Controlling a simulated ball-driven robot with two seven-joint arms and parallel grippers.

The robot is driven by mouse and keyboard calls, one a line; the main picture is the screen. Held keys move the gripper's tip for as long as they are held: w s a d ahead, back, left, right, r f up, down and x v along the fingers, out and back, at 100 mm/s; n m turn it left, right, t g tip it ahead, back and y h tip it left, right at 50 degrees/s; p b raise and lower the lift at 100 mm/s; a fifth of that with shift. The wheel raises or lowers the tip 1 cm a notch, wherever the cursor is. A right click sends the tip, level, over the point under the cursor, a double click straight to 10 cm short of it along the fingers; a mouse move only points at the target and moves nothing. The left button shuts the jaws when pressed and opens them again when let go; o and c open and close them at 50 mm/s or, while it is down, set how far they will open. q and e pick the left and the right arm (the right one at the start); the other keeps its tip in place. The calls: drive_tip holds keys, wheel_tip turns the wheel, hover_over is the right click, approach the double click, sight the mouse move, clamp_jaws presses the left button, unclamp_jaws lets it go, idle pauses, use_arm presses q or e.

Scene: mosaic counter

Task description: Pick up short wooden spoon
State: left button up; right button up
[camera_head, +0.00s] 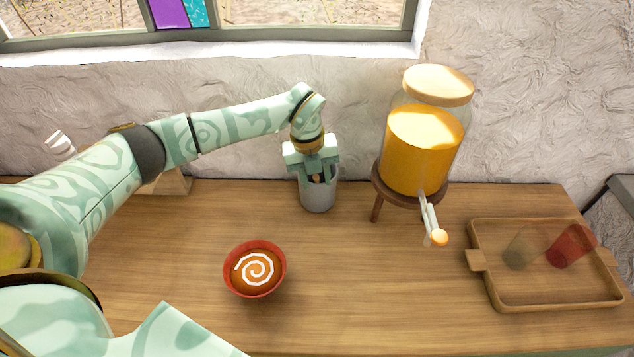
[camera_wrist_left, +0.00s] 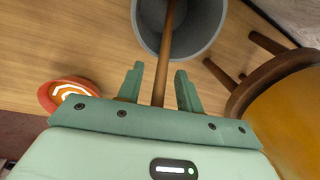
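A wooden spoon (camera_head: 316,178) stands in a grey cup (camera_head: 318,197) near the wall at the back of the counter. In the left wrist view the spoon's brown handle (camera_wrist_left: 163,62) runs out of the grey cup (camera_wrist_left: 213,28) and passes between my fingers. My left gripper (camera_head: 317,175) is over the cup's mouth, pointing down. In the left wrist view the left gripper (camera_wrist_left: 160,72) is open around the handle, with a gap on each side. The spoon's lower end is hidden in the cup. My right gripper is not in view.
A juice dispenser (camera_head: 424,140) on a wooden stand is close to the right of the cup. A red bowl (camera_head: 254,284) with a white spiral sits in front. A wooden tray (camera_head: 540,303) with two cups lies at the right. The front middle counter is clear.

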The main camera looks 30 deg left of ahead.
use_arm(q)
drive_tip(key=shift+d+f, duration=0.1)
drive_tip(key=shift+f, duration=0.3)
clamp_jaws()
drive_tip(key=shift+r, duration=0.1)
